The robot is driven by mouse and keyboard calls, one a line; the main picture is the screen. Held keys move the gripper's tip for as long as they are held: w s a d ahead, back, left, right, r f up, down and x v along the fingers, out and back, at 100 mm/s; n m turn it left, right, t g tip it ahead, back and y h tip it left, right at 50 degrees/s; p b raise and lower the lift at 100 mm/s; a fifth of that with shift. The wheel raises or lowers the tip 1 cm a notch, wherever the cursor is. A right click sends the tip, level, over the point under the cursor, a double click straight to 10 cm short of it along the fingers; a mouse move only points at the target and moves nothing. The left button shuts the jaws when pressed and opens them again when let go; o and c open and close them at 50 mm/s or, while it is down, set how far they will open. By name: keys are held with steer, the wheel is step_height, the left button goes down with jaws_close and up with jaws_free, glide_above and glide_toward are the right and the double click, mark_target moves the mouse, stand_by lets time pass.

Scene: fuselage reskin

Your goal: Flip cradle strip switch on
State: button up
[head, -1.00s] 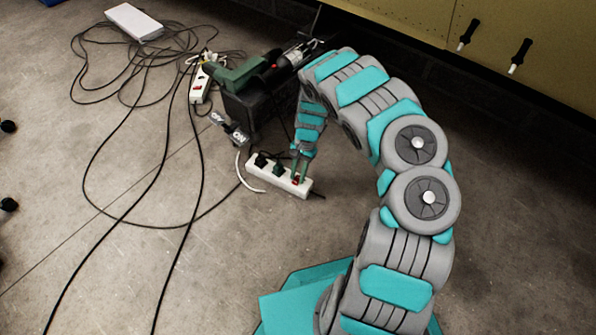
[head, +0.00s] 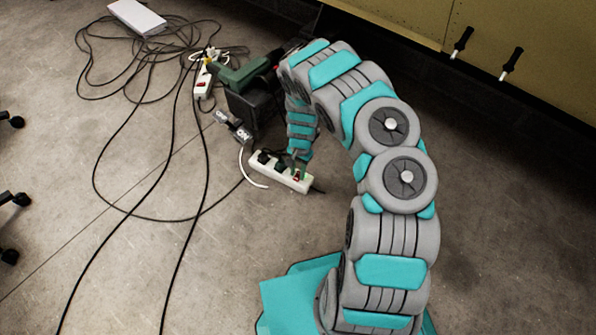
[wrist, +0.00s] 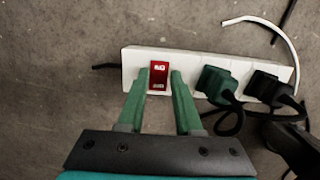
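A white power strip (head: 270,171) lies on the floor below my gripper (head: 299,165). It also shows in the wrist view (wrist: 138,58), with a red rocker switch (wrist: 158,76) near its left end. My gripper (wrist: 161,76) is open, with one green finger on each side of the red switch. The fingertips overlap the strip in the picture; I cannot tell whether they touch it. The switch carries small white marks too small to read. A green plug (wrist: 216,84) and a black plug (wrist: 268,88) sit in the strip's sockets.
A second white strip (head: 204,82) with a red switch lies farther back. A dark box (head: 250,108) with a green tool, small ON-labelled pieces (head: 241,133) and loose cables (head: 125,215) lie nearby. Yellow panelling (head: 555,55) stands at the back right.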

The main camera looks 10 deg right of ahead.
steer(key=o, duration=0.4)
steer(key=shift+c, duration=0.2)
step_height(320, 180, up, 8)
steer(key=shift+w+d+f, duration=0.15)
steer(key=shift+w+d, duration=0.2)
stand_by(0.4)
steer(key=s+d+r+n+h+p, duration=0.1)
steer(key=s+r, duration=0.4)
steer(key=r, duration=0.8)
steer(key=s+d+r+n+p, duration=0.15)
steer(key=s+r, duration=0.35)
steer(key=r, duration=0.9)
steer(key=s+a+r+n+p, duration=0.1)
steer(key=s+r+n, duration=0.1)
steer(key=s+r, duration=0.3)
steer(key=s+a+r+n+p, duration=0.1)
steer(key=s+r, duration=0.4)
steer(key=s, duration=0.7)
steer(key=s+a+r+n, duration=0.1)
steer(key=s+r+n, duration=0.2)
steer(key=s+r, duration=0.3)
steer(key=s, duration=0.3)
steer(key=shift+s+a+g+p, duration=0.2)
steer(key=shift+a+g+p, duration=0.1)
steer(key=shift+p, duration=0.1)
